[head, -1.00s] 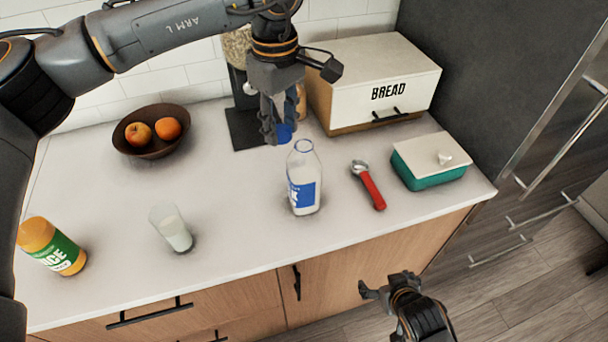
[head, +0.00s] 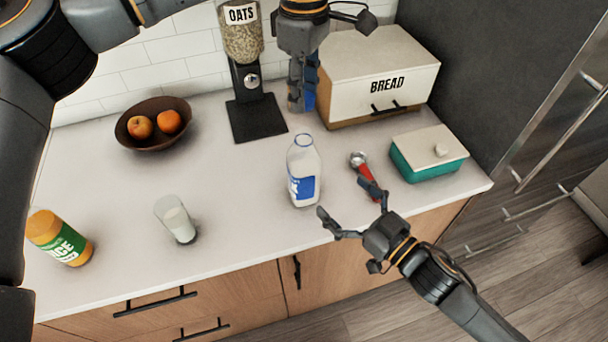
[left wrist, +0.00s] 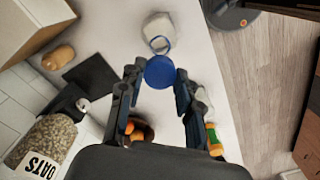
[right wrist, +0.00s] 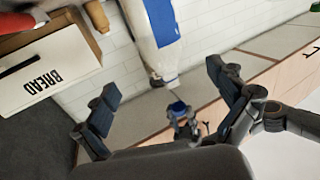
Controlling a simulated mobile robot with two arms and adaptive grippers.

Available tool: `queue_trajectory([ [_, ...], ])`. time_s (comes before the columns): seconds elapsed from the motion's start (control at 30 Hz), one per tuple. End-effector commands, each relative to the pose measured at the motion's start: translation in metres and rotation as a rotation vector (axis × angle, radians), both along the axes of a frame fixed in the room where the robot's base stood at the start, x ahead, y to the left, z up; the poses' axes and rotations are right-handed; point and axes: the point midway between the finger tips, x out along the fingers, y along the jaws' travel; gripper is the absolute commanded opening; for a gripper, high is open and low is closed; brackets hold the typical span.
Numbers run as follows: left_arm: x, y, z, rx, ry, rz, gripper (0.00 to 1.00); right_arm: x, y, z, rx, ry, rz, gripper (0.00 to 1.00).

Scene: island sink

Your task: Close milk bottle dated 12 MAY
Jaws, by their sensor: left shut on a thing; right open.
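The milk bottle (head: 303,170) stands upright and uncapped on the counter, clear with a blue label. I cannot read a date on it. It shows from above in the left wrist view (left wrist: 158,30) and partly in the right wrist view (right wrist: 152,40). My left gripper (head: 302,108) is shut on a blue cap (left wrist: 160,72) and holds it above and behind the bottle, apart from its mouth. My right gripper (head: 342,198) is open and empty, just right of the bottle, near the counter's front edge.
A red-handled tool (head: 367,178) lies right of the bottle, by the right gripper. A teal container (head: 430,164), bread box (head: 375,80) and oats dispenser (head: 250,90) stand around. A glass (head: 176,220), juice bottle (head: 60,238) and fruit bowl (head: 150,138) are left.

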Motion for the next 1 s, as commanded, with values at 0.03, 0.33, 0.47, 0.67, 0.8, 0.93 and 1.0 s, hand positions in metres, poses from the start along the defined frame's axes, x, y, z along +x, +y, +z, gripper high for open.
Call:
queue_trajectory([
  [0.03,0.000,0.000,0.000,0.000,0.000,0.000,0.24,0.000,0.000,0.000,0.000,0.000,-0.001,0.96],
  [0.33,0.000,0.000,0.000,0.000,0.000,-0.001,0.24,0.010,0.008,0.001,0.002,-0.002,-0.002,0.96],
  [0.47,0.000,0.000,0.000,0.000,0.000,-0.001,0.24,0.026,0.021,0.002,0.001,-0.004,-0.002,0.96],
  [0.67,0.000,0.000,0.000,0.000,0.000,-0.001,0.24,0.056,0.047,0.001,0.000,-0.004,-0.002,0.96],
  [0.8,0.000,0.000,0.000,0.000,0.000,-0.001,0.24,0.073,0.062,0.001,0.000,-0.001,-0.003,0.96],
  [0.93,0.000,0.000,0.000,0.000,0.000,-0.001,0.24,0.084,0.071,0.000,0.000,-0.001,-0.003,0.96],
  [1.0,0.000,0.000,0.000,0.000,0.000,-0.001,0.24,0.088,0.075,0.000,-0.001,-0.001,-0.003,0.96],
])
